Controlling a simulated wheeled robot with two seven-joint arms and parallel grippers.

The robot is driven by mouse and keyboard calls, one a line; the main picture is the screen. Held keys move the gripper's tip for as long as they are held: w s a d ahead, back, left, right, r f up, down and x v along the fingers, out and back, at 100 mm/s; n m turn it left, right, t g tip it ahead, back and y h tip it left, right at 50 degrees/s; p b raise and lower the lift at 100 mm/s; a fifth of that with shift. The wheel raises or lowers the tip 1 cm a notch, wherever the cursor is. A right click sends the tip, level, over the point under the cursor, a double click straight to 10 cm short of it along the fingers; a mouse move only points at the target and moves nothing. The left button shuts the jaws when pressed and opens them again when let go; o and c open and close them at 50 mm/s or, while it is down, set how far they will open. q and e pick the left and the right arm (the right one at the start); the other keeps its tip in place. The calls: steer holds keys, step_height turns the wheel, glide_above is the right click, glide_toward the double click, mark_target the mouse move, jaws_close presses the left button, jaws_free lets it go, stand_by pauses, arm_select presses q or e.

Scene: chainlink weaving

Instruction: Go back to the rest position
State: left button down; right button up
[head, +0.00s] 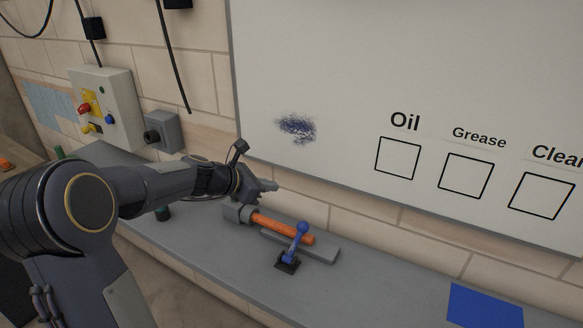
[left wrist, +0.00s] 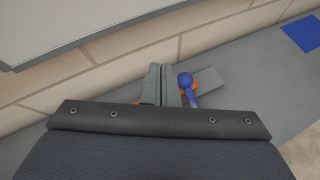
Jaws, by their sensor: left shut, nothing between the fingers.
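My left gripper (head: 268,186) reaches in from the left in the head view, in front of the wall below the whiteboard. In the left wrist view its two fingers (left wrist: 162,84) are pressed together with nothing between them. A hammer with an orange handle (head: 283,228) lies on the grey shelf just below and right of the gripper; it looks apart from the fingers. A blue-knobbed lever (head: 301,230) stands in front of the hammer; its blue knob also shows right of the fingers in the left wrist view (left wrist: 185,79). My right gripper is not in view.
A whiteboard (head: 345,60) with a dark smudge (head: 297,127) and boxes labelled Oil and Grease hangs above the shelf (head: 380,290). A blue sheet (head: 486,306) lies at the right. A control box (head: 106,108) with buttons is on the wall at left. The shelf between lever and sheet is clear.

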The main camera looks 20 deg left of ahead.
arm_select(q)
steer(key=s+d+m+g, duration=0.2)
steer(key=s+d+m, duration=0.4)
steer(key=s+m, duration=0.5)
steer(key=s+d+m+g, duration=0.2)
steer(key=s+d+m, duration=0.4)
steer(key=s+m, duration=0.5)
steer(key=s+f+m+g+y, duration=0.1)
steer(key=s+f+m, duration=0.3)
steer(key=s, duration=0.6)
steer(key=shift+d+f+m+y, duration=0.15)
steer(key=shift+d+m+y, duration=0.2)
steer(key=shift+m, duration=0.25)
